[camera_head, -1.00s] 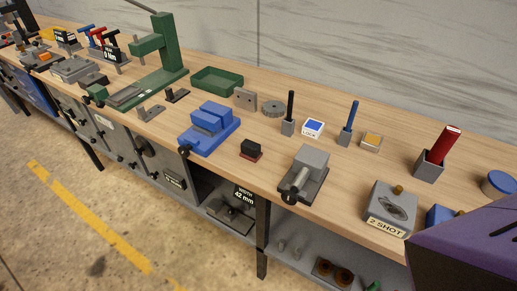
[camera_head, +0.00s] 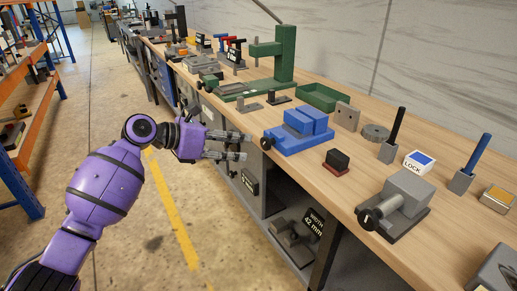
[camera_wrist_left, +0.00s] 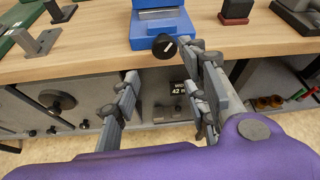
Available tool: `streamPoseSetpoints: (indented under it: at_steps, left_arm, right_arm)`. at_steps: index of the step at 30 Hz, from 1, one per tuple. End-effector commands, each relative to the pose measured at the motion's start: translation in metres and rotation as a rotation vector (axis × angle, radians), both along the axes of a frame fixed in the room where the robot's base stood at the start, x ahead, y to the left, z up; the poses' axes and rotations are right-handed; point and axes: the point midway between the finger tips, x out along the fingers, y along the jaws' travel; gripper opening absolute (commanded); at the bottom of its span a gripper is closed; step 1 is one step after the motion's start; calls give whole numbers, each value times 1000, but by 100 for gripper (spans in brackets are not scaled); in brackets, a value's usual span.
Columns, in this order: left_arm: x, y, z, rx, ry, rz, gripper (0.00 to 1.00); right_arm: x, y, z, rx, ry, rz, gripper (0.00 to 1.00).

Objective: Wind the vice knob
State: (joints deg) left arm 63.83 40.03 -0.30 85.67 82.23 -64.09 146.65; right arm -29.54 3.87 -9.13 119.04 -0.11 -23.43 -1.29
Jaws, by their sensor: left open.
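A blue vice (camera_head: 302,131) sits at the bench's front edge, with a black round knob (camera_head: 266,143) on its front. In the left wrist view the knob (camera_wrist_left: 164,45) has a white mark, and the blue vice (camera_wrist_left: 160,22) is behind it. My left gripper (camera_head: 247,147) is open and empty in front of the bench edge. Its fingers point toward the knob, which appears between and just beyond the fingertips in the wrist view. A grey vice-like block (camera_head: 405,192) with a black knob (camera_head: 369,218) stands further right. My right gripper is not in view.
A small black block on a red base (camera_head: 337,161) is right of the blue vice. A green press (camera_head: 283,55) and green tray (camera_head: 318,97) stand behind. The left aisle floor is clear.

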Motion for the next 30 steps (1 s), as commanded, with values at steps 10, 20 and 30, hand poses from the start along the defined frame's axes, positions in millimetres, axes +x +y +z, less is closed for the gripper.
streamPoseSetpoints:
  at_steps: [10,20,30]
  left_arm:
    - [23,-36,-8,-24,19,1,41]
    - [39,-62,-21,-21,17,1,41]
    - [40,-63,-21,-21,15,2,31]
  right_arm:
    - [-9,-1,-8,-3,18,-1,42]
    - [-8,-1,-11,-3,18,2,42]
    - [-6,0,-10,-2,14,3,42]
